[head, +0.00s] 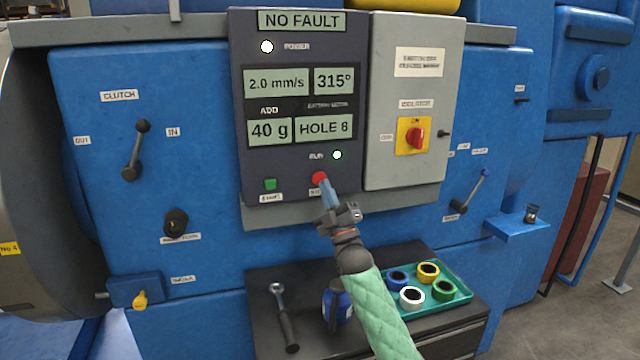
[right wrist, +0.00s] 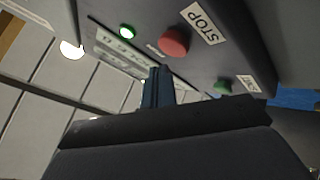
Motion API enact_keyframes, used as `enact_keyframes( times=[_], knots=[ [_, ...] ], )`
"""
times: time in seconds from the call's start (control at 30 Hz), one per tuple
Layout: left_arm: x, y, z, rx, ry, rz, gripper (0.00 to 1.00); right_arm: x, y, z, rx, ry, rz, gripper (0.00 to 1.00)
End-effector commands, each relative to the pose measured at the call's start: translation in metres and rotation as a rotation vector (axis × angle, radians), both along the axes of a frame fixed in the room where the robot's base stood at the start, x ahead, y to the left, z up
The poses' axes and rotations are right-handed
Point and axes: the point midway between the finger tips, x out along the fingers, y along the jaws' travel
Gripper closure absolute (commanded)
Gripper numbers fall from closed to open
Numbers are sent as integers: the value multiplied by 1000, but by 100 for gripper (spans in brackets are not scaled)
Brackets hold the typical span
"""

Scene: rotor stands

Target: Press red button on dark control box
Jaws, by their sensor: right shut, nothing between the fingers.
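The dark control box (head: 300,100) is mounted on the blue machine, with displays reading NO FAULT, 2.0 mm/s, 315°, 40 g and HOLE 8. Its red button (head: 319,178) is at the lower right, and it also shows in the right wrist view (right wrist: 174,42) beside a STOP label. A green button (head: 270,184) is to its left. My right gripper (head: 327,190) is shut and empty, its tips just below the red button in the head view. In the right wrist view the fingers (right wrist: 158,85) point up near the red button; I cannot tell whether they touch it. My left gripper is not in view.
A grey box with a red rotary switch (head: 414,137) is right of the control box. Levers (head: 135,150) stick out at left.

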Motion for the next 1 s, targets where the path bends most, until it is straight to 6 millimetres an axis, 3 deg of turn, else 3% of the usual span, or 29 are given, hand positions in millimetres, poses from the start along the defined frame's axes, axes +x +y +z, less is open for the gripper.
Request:
enact_keyframes(
  times=[1.0],
  knots=[
    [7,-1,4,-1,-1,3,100,7,2,0,0,0,0,100]
  ],
)
